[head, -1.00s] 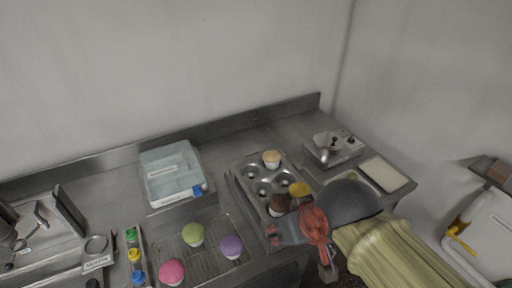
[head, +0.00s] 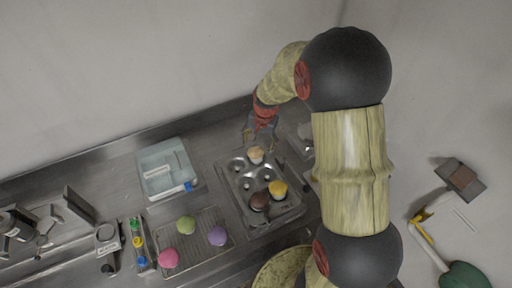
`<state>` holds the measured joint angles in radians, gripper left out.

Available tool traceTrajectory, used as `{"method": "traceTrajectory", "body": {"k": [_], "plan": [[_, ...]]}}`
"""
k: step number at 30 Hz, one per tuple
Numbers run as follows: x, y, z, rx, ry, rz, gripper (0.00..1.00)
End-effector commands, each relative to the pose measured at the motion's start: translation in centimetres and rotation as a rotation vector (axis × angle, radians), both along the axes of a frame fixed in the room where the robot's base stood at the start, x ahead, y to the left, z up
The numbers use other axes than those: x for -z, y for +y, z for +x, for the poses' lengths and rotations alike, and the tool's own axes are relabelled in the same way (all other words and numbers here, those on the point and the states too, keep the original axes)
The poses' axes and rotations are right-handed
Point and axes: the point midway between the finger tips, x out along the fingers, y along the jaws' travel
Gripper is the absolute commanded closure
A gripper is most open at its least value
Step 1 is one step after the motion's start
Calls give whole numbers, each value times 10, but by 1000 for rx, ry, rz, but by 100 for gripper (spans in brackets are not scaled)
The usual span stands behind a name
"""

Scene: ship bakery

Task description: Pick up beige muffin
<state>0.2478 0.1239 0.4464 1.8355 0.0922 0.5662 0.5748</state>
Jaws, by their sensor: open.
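The beige muffin (head: 256,154) sits in a back cup of the grey metal muffin tin (head: 233,196), on the counter. A yellow muffin (head: 278,189) and a dark brown muffin (head: 259,201) sit nearer the front of the same tin. My gripper (head: 259,137) is open, just behind and above the beige muffin. Its fingers point down toward the tin, and I cannot tell whether they touch the muffin. My arm reaches in from the right and hides part of the counter there.
A wire rack (head: 199,254) left of the tin holds a green muffin (head: 186,225), a purple muffin (head: 217,236) and a pink muffin (head: 168,258). A clear bin (head: 166,170) stands behind it. Small coloured bottles (head: 138,242) stand further left. The wall is close behind the counter.

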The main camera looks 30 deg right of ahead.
Motion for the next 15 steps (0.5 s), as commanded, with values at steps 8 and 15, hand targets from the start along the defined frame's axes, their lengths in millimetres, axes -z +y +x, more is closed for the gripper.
{"method": "traceTrajectory", "body": {"k": [8, 15], "plan": [[27, -4, 7, 26, 11, 7, 28], [52, 0, 14, 24, 11, 7, 28]]}}
